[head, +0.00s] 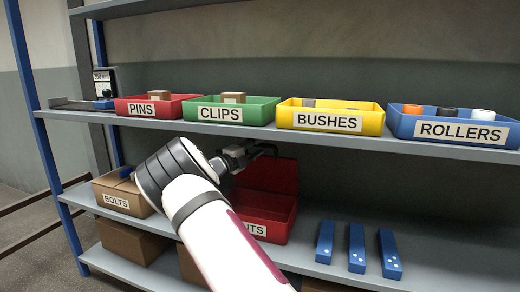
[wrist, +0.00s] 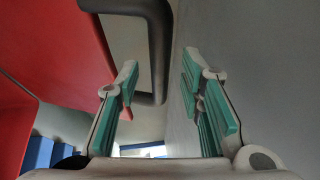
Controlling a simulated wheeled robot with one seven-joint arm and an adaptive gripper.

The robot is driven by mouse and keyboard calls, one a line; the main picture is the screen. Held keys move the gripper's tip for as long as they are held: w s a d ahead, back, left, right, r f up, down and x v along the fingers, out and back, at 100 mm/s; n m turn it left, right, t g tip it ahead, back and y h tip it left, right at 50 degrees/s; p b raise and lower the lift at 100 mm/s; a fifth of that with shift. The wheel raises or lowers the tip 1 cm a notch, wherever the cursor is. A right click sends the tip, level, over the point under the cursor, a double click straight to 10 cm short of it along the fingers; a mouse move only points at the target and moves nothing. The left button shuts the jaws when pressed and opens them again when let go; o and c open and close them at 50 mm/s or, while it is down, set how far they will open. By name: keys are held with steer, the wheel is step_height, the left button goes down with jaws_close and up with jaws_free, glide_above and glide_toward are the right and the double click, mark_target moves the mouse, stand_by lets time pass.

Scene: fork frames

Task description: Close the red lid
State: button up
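The red lid (head: 270,175) stands raised at the back of a red bin (head: 268,217) on the middle shelf; the bin's label is partly hidden by my arm. In the wrist view the lid (wrist: 60,45) fills the upper left. A dark bent handle (wrist: 158,50) shows beside it, and a dark bar (head: 266,149) shows at the lid's top in the head view. My gripper (head: 247,156) is at the lid's upper left edge. In the wrist view its green-padded fingers (wrist: 162,95) are apart, with the handle's lower end appearing between them; I cannot tell whether they touch it.
The upper shelf (head: 330,139) runs just above my gripper and carries bins for pins (head: 140,109), clips (head: 222,115), bushes (head: 329,123) and rollers (head: 455,131). A bolts box (head: 116,201) stands left. Three blue blocks (head: 357,249) lie right of the red bin, with bare shelf beyond.

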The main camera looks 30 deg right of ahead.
steer(key=shift+x, duration=1)
jaws_close()
steer(key=shift+a, duration=0.1)
